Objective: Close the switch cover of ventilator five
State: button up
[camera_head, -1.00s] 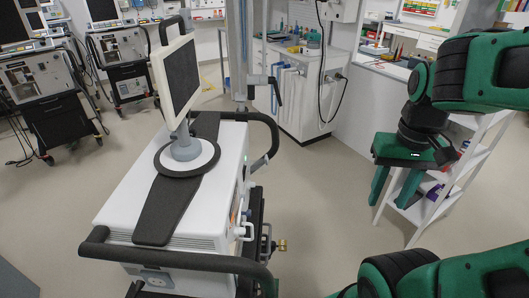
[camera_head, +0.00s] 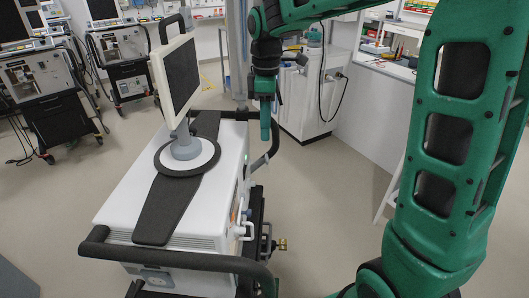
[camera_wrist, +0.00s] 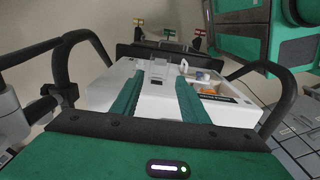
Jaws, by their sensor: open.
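A white ventilator (camera_head: 205,235) with a grey-black screen (camera_head: 181,75) on top stands in front of me; I cannot read a number on it. Its side panel (camera_wrist: 110,88) shows in the wrist view. A small pale flap, apparently the switch cover (camera_wrist: 158,70), sits on that panel and seems to stand out from it; its exact angle is unclear. The head view does not show it distinctly. My gripper (camera_head: 265,132) points down beside the ventilator's far right side. In the wrist view my gripper (camera_wrist: 158,82) is open and empty, its green fingers on either side of the flap.
Black handle bars (camera_head: 180,257) frame the ventilator's ends, and bars flank the panel in the wrist view. An orange fitting (camera_wrist: 209,92) sits right of the flap. More ventilators (camera_head: 50,90) stand at the back left. A white cabinet (camera_head: 310,105) stands behind. Floor (camera_head: 325,205) to the right is clear.

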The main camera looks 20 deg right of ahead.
aim_at(266, 155)
notch_tip(266, 155, down, 10)
jog(key=shift+r, duration=0.2)
jog(key=shift+c, duration=0.3)
jog(key=shift+d, duration=0.1)
grip_shut()
